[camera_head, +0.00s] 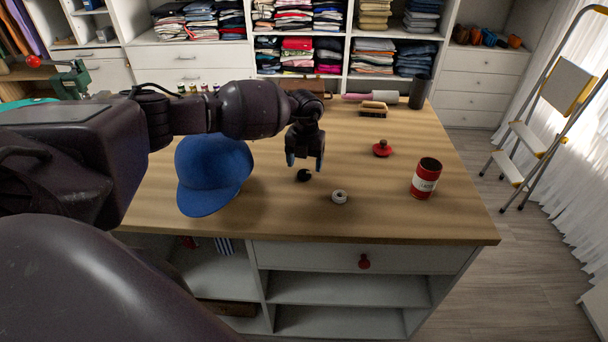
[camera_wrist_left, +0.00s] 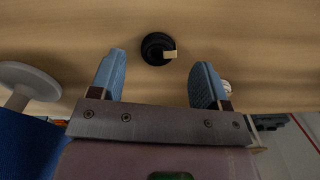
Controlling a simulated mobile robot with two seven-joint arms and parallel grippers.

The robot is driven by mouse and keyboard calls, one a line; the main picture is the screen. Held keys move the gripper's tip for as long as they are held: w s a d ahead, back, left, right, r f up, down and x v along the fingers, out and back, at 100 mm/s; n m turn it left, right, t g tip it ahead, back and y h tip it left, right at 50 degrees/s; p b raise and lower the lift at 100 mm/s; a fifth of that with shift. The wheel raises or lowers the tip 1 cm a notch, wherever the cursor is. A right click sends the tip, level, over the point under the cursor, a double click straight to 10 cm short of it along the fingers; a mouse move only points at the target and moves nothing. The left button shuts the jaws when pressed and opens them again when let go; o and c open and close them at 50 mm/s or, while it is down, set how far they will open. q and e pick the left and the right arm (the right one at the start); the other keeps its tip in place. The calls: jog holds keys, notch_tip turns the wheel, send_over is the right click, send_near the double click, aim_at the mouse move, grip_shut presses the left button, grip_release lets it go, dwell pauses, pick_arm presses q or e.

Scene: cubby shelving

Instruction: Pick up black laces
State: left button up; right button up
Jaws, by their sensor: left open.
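The black laces (camera_head: 304,175) are a small dark coil lying on the wooden tabletop. In the left wrist view they show as a black roll (camera_wrist_left: 154,46) with a small pale tag, just beyond and between the fingertips. My left gripper (camera_head: 305,162) points down above and close to the laces. Its two blue fingers (camera_wrist_left: 160,78) are spread apart with nothing between them. My right gripper is not in view.
A white roll (camera_head: 339,197) is close on the right. A red-topped object (camera_head: 382,149) and a red can (camera_head: 426,178) stand farther right. A brush (camera_head: 373,109) lies behind. Bare wood (camera_head: 390,220) is at front right.

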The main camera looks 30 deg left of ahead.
aim_at(304, 171)
pick_arm(q)
jog(key=shift+a+f, duration=0.1)
jog(key=shift+f, duration=1.4)
jog(key=c, duration=1)
